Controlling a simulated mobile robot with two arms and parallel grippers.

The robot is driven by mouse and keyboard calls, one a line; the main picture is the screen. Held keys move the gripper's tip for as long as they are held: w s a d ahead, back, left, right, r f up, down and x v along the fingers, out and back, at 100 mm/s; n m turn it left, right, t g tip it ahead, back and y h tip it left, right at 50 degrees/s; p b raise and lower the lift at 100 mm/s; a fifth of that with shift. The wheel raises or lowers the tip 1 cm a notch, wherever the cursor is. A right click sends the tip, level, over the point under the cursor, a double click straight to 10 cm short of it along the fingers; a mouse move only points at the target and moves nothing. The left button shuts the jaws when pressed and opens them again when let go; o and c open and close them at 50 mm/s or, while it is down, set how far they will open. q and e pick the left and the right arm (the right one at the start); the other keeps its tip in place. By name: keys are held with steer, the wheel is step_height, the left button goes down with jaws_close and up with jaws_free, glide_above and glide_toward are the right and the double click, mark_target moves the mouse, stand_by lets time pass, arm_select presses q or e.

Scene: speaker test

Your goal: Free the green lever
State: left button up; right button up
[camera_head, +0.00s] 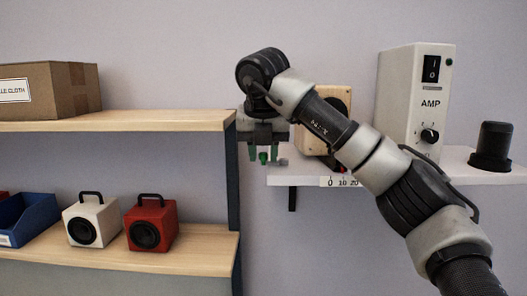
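My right gripper (263,153) hangs fingers-down at the left end of the white wall shelf (400,179). Its two dark green-tinted fingers are apart. A small bright green piece (263,158), which looks like the green lever, shows between the fingertips, with a gap on each side. A small grey part (279,162) sits just right of it, at the shelf's edge. What the green piece is fixed to is hidden or too small to tell. My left gripper is not in view.
A wooden speaker (341,97) stands on the shelf, partly behind my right arm. The AMP box (432,75) and a black cylinder (494,142) stand to its right. The wooden rack at left holds a carton (75,95), white speaker (93,221), red speaker (152,222) and blue bin (35,214).

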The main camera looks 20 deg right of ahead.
steer(key=shift+o, duration=1)
steer(key=b+v, duration=0.1)
steer(key=v, duration=0.9)
steer(key=shift+r, duration=0.4)
steer(key=shift+a, duration=0.15)
